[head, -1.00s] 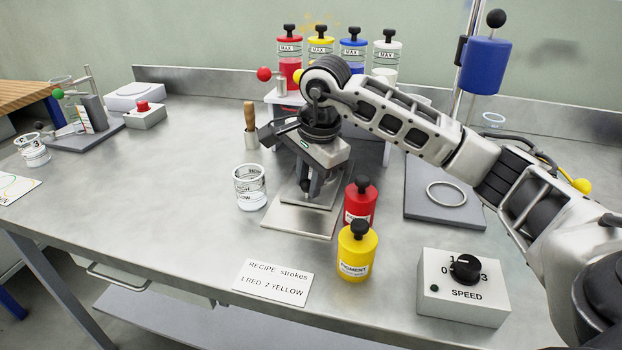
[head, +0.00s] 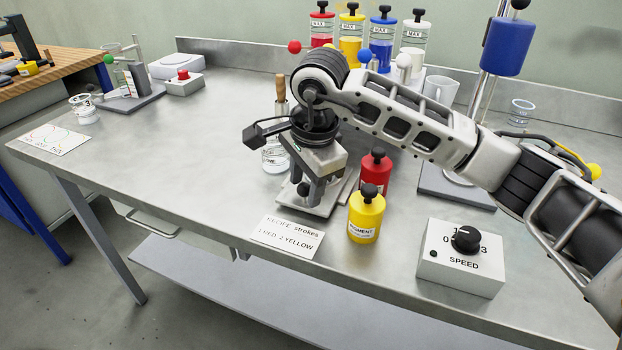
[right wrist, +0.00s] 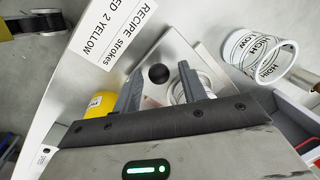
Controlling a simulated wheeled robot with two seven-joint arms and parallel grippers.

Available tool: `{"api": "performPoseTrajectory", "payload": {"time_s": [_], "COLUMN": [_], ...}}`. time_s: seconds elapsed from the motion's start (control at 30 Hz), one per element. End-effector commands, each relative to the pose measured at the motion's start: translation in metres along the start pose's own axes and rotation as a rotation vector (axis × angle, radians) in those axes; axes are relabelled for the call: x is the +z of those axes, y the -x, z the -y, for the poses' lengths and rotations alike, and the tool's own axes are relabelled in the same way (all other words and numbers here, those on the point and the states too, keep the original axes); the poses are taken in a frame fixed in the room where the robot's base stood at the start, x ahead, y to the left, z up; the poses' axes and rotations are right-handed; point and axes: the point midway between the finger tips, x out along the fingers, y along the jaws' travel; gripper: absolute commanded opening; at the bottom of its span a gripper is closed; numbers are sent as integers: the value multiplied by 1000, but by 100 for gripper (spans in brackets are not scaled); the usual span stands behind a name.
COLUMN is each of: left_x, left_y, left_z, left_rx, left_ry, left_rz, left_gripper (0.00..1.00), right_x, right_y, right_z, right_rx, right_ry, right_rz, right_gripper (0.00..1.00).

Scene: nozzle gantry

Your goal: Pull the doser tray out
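The doser tray (head: 322,207) is a flat metal plate on the bench, left of the yellow pigment bottle and close behind the recipe card. In the right wrist view the tray (right wrist: 178,53) carries a round black knob (right wrist: 158,73). My right gripper (head: 308,188) is over the tray, pointing down. In the right wrist view its fingers (right wrist: 158,80) are apart, on either side of the knob, with gaps showing between them and it. A clear round-rimmed vessel (right wrist: 181,89) shows partly behind one finger. My arm hides the doser behind. My left gripper is not in view.
The yellow pigment bottle (head: 366,218) and red bottle (head: 375,172) stand close right of the tray. The recipe card (head: 287,237) lies in front, near the bench edge. A marked beaker (head: 275,160) stands behind left. The speed box (head: 460,260) is at right.

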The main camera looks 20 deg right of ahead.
Motion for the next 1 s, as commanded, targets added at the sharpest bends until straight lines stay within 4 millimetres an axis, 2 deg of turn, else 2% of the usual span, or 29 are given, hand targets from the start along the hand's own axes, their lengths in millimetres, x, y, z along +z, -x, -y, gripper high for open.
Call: {"api": "performPoseTrajectory", "payload": {"time_s": [0.27,0.43,0.57,0.8,1.0], "left_x": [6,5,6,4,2], "left_y": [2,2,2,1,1], "left_z": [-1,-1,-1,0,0], "left_rx": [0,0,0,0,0], "left_ry": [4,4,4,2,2], "left_rz": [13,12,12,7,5], "left_gripper": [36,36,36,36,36], "right_x": [-1,-1,-1,-1,-1], "right_y": [0,12,38,97,137], "right_z": [0,0,1,1,0], "right_rx": [-1,-3,-8,-7,-5], "right_ry": [-2,-2,-3,-2,-2], "right_rz": [2,2,2,1,0], "right_gripper": [45,45,45,45,45]}}
